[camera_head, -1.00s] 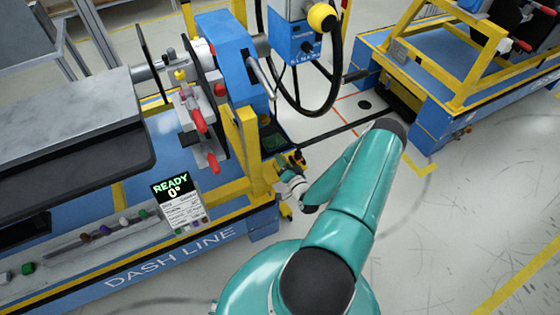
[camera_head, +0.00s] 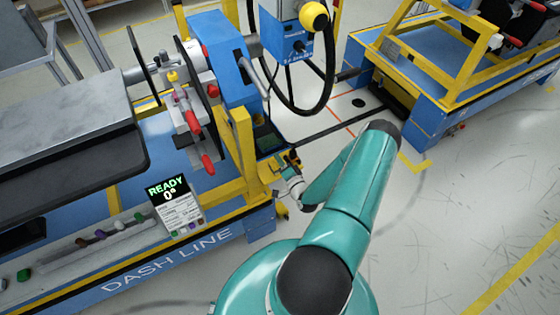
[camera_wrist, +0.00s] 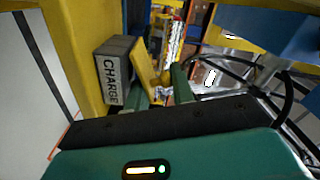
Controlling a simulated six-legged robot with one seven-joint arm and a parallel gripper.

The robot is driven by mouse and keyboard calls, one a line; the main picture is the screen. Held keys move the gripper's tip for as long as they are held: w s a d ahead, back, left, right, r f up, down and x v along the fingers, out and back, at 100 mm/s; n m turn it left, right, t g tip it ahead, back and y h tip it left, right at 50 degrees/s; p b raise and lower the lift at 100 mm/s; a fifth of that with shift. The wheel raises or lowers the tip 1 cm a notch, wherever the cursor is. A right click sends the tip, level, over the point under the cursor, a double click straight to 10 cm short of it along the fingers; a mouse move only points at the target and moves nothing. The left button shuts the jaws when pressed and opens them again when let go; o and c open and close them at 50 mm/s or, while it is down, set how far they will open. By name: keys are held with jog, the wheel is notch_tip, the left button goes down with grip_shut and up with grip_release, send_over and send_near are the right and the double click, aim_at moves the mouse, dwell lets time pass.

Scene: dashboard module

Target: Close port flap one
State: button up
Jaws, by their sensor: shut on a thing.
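In the wrist view, a grey box marked CHARGE (camera_wrist: 112,68) is fixed to a yellow post. A yellow plate-like piece (camera_wrist: 146,72), which looks like the port flap, stands tilted out beside the box. My gripper (camera_wrist: 161,88) has its green fingers on either side of the lower part of this yellow piece and is shut on it. Its exact contact is partly hidden by the dark gripper body. In the head view, my gripper (camera_head: 291,163) is small, low beside the yellow post at the bench's right end; the box is not clear there.
The blue DASH LINE bench (camera_head: 255,222) with its yellow frame stands left of my arm. A black cable (camera_head: 334,70) hangs from a blue control box (camera_head: 288,42) above. A second blue and yellow bench (camera_head: 432,115) stands at right. Floor between and in front is open.

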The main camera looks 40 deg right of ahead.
jog(key=shift+a, duration=0.1)
jog(key=o, duration=0.9)
jog(key=shift+s, duration=0.1)
